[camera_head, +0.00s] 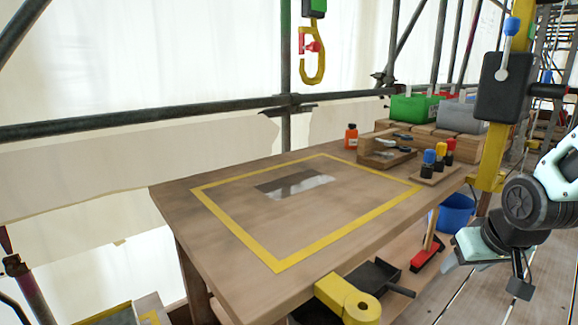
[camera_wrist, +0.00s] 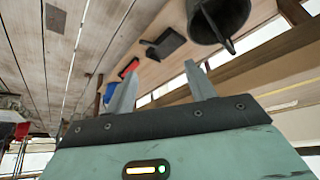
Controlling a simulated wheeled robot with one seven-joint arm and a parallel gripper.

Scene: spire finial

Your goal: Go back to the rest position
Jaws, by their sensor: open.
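My gripper shows in the wrist view (camera_wrist: 161,90) with its two pale fingers apart and nothing between them. In the head view, my arm is at the right edge, beyond the right end of the workbench (camera_head: 225,257). The gripper body hangs low there, beside the bench and above the plank floor, apart from the bench. Its fingertips are hard to make out in that view. The yellow-taped rectangle (camera_head: 270,262) on the bench top holds only a dark, shiny flat patch (camera_head: 295,184).
An orange bottle (camera_head: 351,137), a green box (camera_head: 415,107) and blue, yellow and red-topped items (camera_head: 428,162) stand at the bench's back right. A yellow hook (camera_head: 313,68) hangs above. A dustpan (camera_head: 372,276), red brush (camera_head: 428,255) and blue bucket (camera_head: 456,213) sit low.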

